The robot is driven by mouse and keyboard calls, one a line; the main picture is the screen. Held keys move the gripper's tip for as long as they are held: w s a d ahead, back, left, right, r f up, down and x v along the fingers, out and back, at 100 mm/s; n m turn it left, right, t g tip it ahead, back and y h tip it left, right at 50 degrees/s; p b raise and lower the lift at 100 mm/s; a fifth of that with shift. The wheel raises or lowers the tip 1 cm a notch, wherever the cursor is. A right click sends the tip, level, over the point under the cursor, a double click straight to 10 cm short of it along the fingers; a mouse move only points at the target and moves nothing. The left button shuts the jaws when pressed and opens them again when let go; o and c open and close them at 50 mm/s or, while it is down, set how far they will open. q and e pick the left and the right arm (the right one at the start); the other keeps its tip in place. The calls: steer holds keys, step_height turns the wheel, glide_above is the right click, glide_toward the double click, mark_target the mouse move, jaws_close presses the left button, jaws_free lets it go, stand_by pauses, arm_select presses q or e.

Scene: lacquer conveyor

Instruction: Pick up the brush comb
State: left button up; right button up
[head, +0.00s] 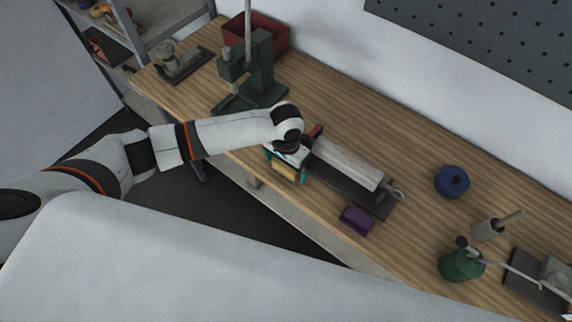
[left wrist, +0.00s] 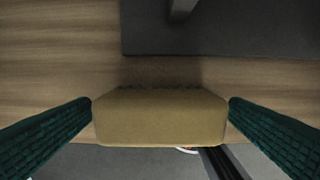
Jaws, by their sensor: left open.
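A tan block (left wrist: 160,118) with a dark, bristly far edge, which looks like the brush comb, lies at the front edge of the wooden bench. It also shows as a small yellowish piece in the head view (head: 285,172). My left gripper (head: 286,174) points down over it. In the left wrist view, its two green ribbed fingers stand open on either side of the block, close to its ends. I cannot tell whether they touch it. My right gripper is not in view.
Beside the block is a dark base (head: 350,187) carrying a long grey roller-like bar (head: 346,161). A purple block (head: 356,219) lies at the front edge. A green press (head: 255,75) stands behind my arm.

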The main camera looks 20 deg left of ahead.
arm_select(q)
steer(key=shift+f, duration=0.6)
steer(key=c, duration=1.1)
steer(key=shift+r, duration=0.15)
step_height(320, 180, up, 10)
steer(key=shift+f+b, duration=0.1)
steer(key=shift+b, duration=0.85)
